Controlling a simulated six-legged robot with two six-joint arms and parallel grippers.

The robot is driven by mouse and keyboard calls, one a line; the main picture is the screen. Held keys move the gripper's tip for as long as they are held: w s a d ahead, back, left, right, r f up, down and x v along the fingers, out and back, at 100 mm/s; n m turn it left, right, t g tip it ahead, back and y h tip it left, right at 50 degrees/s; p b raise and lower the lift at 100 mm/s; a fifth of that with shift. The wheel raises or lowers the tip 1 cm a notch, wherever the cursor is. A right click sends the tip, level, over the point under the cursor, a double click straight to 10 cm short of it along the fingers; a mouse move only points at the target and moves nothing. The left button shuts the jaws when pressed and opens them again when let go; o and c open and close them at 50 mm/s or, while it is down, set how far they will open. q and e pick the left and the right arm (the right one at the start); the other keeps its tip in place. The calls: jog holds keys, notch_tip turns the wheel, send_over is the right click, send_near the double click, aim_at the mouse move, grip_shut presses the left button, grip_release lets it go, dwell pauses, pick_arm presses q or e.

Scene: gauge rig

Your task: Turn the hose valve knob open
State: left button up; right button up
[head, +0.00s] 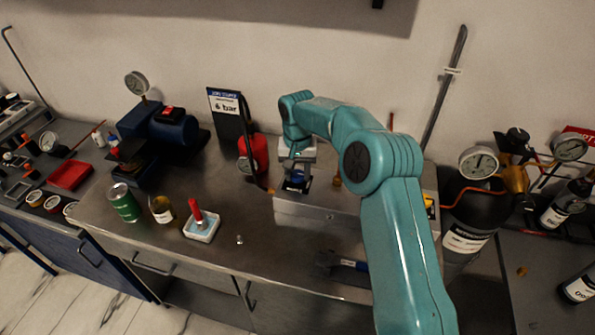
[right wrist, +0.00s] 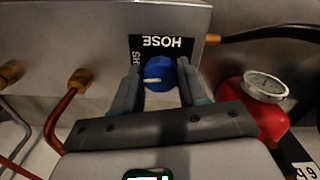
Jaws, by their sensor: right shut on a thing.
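The hose valve knob (right wrist: 160,72) is a round blue knob with a white pointer mark on the front of a grey metal box (head: 318,213). In the right wrist view the pointer lies roughly level, towards the left. A black label (right wrist: 165,43) reading HOSE shows upside down beside the knob, with partly hidden letters "SH" at its left. My right gripper (right wrist: 160,80) has one finger on each side of the knob and is shut on it. In the head view my right gripper (head: 297,180) is at the box, with the blue knob partly hidden. My left gripper is not in view.
A red round tank with a gauge (right wrist: 265,90) stands right of the knob in the right wrist view. Brass fittings with copper pipe (right wrist: 80,80) are at the left.

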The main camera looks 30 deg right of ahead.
jog(key=n, duration=0.4)
jog(key=shift+d+r+p, duration=0.1)
jog(key=shift+p, duration=0.25)
jog(key=n, duration=0.4)
jog(key=shift+n+p, duration=0.3)
jog(key=n, duration=0.4)
jog(key=shift+d, duration=0.1)
jog(key=shift+w+n+p, duration=0.1)
jog(key=shift+n+p, duration=0.35)
jog(key=shift+n, duration=1.65)
jog(key=o, duration=1.1)
jog(key=shift+c, duration=0.2)
